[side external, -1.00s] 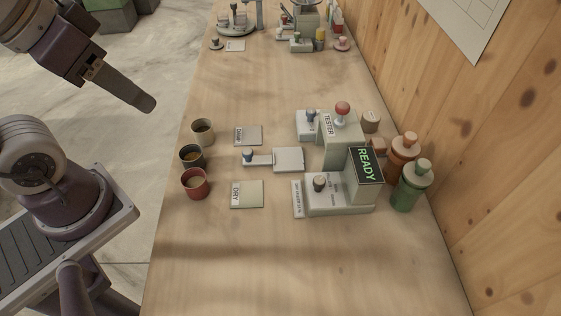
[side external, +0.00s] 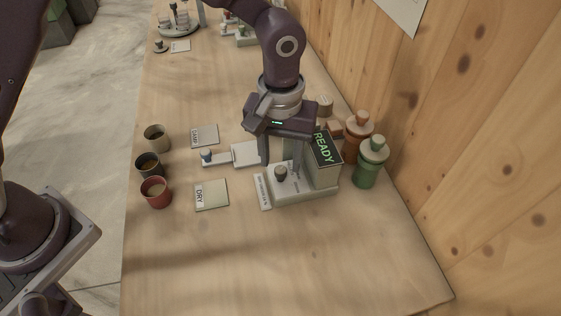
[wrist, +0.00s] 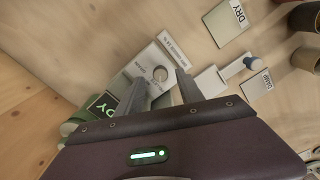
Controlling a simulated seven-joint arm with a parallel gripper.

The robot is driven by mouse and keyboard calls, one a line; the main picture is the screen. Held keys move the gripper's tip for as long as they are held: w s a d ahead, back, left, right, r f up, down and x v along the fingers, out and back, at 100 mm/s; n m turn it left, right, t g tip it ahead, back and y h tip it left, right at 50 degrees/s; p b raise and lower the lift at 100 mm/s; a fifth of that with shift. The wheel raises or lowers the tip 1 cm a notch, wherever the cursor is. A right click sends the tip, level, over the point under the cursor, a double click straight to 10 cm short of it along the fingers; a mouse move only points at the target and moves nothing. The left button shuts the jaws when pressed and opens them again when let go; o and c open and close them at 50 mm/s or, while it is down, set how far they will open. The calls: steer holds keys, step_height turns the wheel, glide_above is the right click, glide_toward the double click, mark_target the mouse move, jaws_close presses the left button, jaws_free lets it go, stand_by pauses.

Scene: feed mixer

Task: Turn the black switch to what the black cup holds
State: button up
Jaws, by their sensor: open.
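A READY screen (side external: 325,148) stands behind the switch. DAMP (side external: 204,136) and DRY (side external: 211,195) cards and a blue-knobbed slider (side external: 207,156) lie between cups and box. The front table is clear.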

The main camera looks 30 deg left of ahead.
mark_target(281, 174)
step_height(281, 174, down, 2)
steer(key=shift+f, duration=0.2)
jaws_close()
